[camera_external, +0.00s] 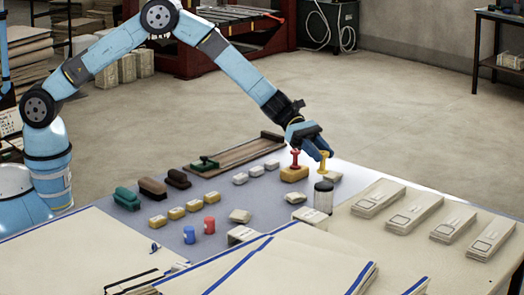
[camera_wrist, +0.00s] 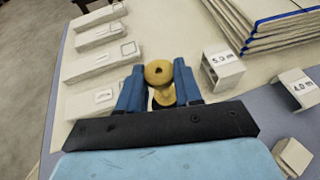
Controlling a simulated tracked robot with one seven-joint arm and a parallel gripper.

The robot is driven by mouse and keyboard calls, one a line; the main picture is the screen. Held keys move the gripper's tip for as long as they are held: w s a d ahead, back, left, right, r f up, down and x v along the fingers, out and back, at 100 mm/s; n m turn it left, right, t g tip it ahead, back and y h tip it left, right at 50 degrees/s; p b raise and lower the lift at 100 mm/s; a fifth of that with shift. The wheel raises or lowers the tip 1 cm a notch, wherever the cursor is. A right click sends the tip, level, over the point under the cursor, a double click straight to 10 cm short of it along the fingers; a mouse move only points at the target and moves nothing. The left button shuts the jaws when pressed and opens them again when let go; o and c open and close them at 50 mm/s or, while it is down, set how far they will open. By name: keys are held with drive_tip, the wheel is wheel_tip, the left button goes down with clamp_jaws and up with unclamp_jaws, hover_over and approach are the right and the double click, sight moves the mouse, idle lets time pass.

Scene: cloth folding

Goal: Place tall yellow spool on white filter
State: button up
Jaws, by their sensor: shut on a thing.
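The tall yellow spool (camera_external: 323,162) is upright between the fingers of my gripper (camera_external: 322,152), at the far right of the grey-blue work area. A small white block (camera_external: 333,177), which looks like the white filter, lies just below the spool's base. I cannot tell whether spool and block touch. The block is hidden in the wrist view.
A red spool (camera_external: 295,158) stands on a yellow block (camera_external: 293,175) just left. A dark-lidded jar (camera_external: 323,197) stands in front. Several small white and yellow blocks lie to the left. Flat white packs (camera_external: 413,214) lie on the right, and cloth stacks (camera_external: 290,265) fill the front.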

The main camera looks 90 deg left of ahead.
sight(322, 164)
drive_tip(key=shift+w+d+f, duration=0.1)
drive_tip(key=shift+w+f, duration=0.1)
drive_tip(key=shift+f, duration=0.05)
drive_tip(key=shift+w+f, duration=0.1)
drive_tip(key=shift+f, duration=1.55)
drive_tip(key=o, duration=1)
